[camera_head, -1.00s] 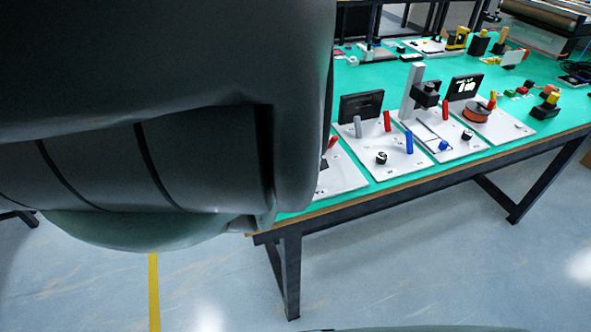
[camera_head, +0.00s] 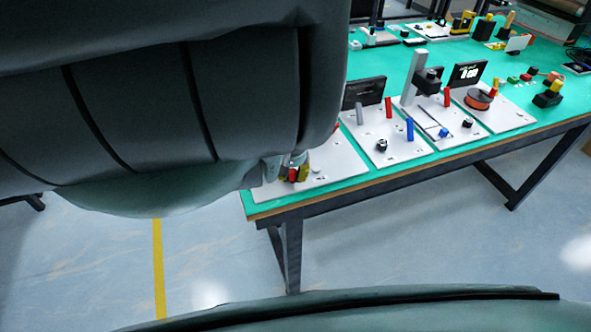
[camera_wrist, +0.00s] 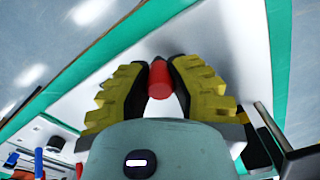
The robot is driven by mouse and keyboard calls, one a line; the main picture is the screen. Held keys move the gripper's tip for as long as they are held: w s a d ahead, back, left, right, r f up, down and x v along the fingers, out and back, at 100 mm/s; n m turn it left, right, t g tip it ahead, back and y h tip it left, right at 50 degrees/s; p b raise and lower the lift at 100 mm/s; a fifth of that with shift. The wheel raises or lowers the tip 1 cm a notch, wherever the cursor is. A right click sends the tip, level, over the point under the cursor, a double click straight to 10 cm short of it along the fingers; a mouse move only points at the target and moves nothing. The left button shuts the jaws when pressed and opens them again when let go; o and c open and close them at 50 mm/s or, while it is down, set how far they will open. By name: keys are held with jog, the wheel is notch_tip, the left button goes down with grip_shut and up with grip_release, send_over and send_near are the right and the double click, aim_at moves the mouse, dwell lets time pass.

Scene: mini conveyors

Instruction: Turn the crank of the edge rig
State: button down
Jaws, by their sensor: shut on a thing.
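In the wrist view, the yellow-padded fingers of my gripper (camera_wrist: 160,82) are on either side of a red cylindrical handle (camera_wrist: 159,79), shut on it. In the head view my gripper (camera_head: 295,169) is low at the near left corner of the table, over the leftmost white plate (camera_head: 340,165). A bit of the red handle (camera_head: 292,175) shows between the fingers there. The crank's arm and hub cannot be made out; my arm and gripper hide much of this plate.
More white plates stand to the right, with a blue post (camera_head: 410,129), a black knob (camera_head: 381,145), a grey column (camera_head: 411,80) and an orange disc (camera_head: 478,99). Dark panels (camera_head: 364,92) stand behind. The green table's (camera_head: 440,157) front edge is close.

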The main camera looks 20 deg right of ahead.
jog(key=a+m, duration=0.1)
jog(key=m, duration=0.1)
jog(key=a+m, duration=0.1)
jog(key=m, duration=0.2)
jog(key=shift+s+a+m, duration=0.15)
jog(key=shift+m, duration=0.15)
dwell(0.5)
jog(key=c, duration=0.8)
grip_release()
